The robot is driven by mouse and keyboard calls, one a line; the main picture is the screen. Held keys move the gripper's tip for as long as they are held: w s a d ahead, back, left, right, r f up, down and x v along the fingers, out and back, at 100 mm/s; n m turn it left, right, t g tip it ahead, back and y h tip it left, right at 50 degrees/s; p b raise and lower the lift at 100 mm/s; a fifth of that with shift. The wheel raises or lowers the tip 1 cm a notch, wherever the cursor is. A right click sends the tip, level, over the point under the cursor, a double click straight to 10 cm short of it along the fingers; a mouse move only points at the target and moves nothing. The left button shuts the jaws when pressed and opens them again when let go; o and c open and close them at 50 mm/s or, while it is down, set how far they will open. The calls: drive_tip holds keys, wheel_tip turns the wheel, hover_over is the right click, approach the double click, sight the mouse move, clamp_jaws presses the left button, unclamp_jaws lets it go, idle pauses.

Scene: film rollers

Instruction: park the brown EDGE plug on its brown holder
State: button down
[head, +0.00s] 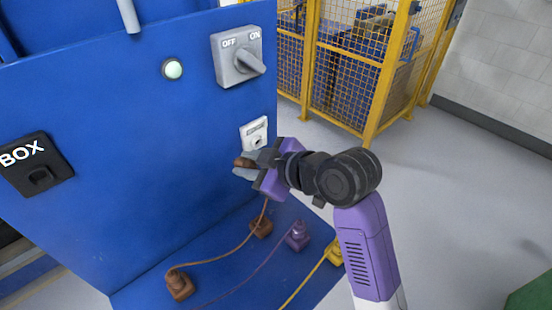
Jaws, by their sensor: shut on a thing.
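My gripper (246,170) is shut on a brown plug (243,162) in front of the blue panel, just below a white socket plate (253,129). Only part of the plug shows between the jaws, and I cannot read any label on it. I cannot tell whether it touches the panel. A brown cord hangs below the gripper towards a brown block (260,227) on the blue shelf. Another brown block (180,285) sits at the shelf's front left, with a brown cord running between the two. I cannot tell for sure which block is the holder.
A purple plug or holder (298,236) and a yellow one (334,252) stand right of the brown block, with cords across the shelf (225,280). The panel carries an OFF/ON switch (237,57), a pale button (172,69) and a black BOX fitting (35,163). A yellow cage (370,70) stands behind.

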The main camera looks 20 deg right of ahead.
drive_tip(key=s+a+n+g+h, duration=0.25)
drive_tip(key=a+n+g, duration=0.65)
drive_tip(key=a, duration=0.6)
drive_tip(key=d+f+m+g+h, duration=0.1)
drive_tip(key=d+f+h, duration=0.3)
drive_tip(key=d, duration=0.4)
drive_tip(key=d+f+m+g+h, duration=0.1)
drive_tip(key=d+f+g+h, duration=0.2)
drive_tip(key=d, duration=0.4)
drive_tip(key=shift+t+h, duration=0.25)
drive_tip(key=shift+t, duration=0.45)
drive_tip(key=shift+f, duration=3.55)
drive_tip(key=shift+p, duration=1.1)
drive_tip(key=shift+f, duration=0.45)
drive_tip(key=c, duration=1.1)
unclamp_jaws()
